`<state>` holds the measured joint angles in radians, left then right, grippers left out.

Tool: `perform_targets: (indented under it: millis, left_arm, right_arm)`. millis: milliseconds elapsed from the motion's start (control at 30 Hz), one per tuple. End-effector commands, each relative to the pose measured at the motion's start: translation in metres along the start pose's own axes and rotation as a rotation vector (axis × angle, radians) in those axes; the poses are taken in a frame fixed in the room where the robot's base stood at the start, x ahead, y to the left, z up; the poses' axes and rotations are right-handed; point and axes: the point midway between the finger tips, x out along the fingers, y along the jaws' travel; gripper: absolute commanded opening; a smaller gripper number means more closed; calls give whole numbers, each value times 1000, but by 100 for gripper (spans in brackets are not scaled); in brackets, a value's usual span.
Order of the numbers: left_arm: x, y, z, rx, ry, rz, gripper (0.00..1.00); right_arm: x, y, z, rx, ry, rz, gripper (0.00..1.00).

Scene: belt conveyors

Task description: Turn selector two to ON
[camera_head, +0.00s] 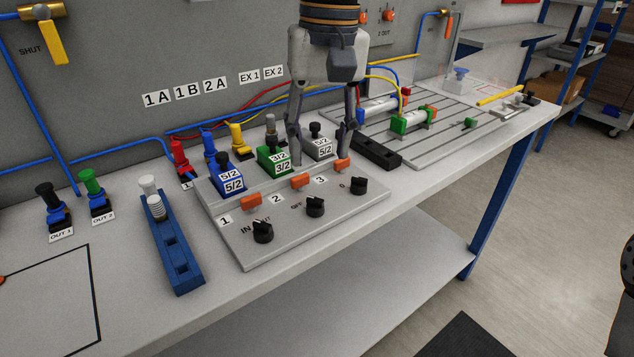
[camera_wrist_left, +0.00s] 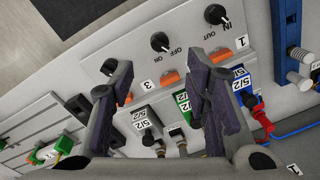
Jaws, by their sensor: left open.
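The grey panel (camera_head: 255,250) carries three black knobs in a row beside the numbers 1, 2 and 3. Selector two (camera_head: 315,206) is the middle knob, with OFF and ON lettering; it also shows in the left wrist view (camera_wrist_left: 160,42). Its pointer is too small to read surely. My left gripper (camera_head: 318,153) points down, open and empty, above the back of the panel near the valve blocks, behind selector two and apart from it. In the left wrist view its two fingers (camera_wrist_left: 160,75) are spread wide.
The knob marked IN and OUT (camera_head: 262,232) and the third knob (camera_head: 359,186) flank selector two. Orange blocks (camera_head: 300,181) and blue, green and grey valves (camera_head: 228,178) stand behind. A blue rail (camera_head: 178,250) lies left. Space above the panel's front is clear.

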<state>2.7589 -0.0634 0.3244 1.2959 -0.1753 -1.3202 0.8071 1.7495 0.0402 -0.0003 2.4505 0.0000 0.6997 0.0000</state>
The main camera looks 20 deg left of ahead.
Motion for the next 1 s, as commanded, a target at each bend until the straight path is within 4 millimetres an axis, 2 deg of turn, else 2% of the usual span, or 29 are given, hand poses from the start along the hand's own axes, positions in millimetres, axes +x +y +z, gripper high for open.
perform_targets:
  millis: [100,300,467,700,733,767,900,1000]
  left_arm:
    - [33,-1,1,0,-4,-2,43]
    - [76,0,0,1,-1,-1,43]
    - [91,0,0,1,1,1,43]
    - [93,0,0,1,2,1,43]
    - [93,0,0,1,2,1,41]
    - [93,0,0,1,2,1,34]
    - [93,0,0,1,2,1,2]
    - [93,0,0,1,2,1,0]
  right_arm:
    - [-1,0,-1,0,4,0,0]
    - [-1,0,-1,0,5,0,0]
    - [-1,0,-1,0,5,0,0]
    - [-1,0,-1,0,5,0,0]
    - [-1,0,-1,0,5,0,0]
    - [-1,0,-1,0,5,0,0]
    - [-1,0,-1,0,5,0,0]
    - [-1,0,-1,0,5,0,0]
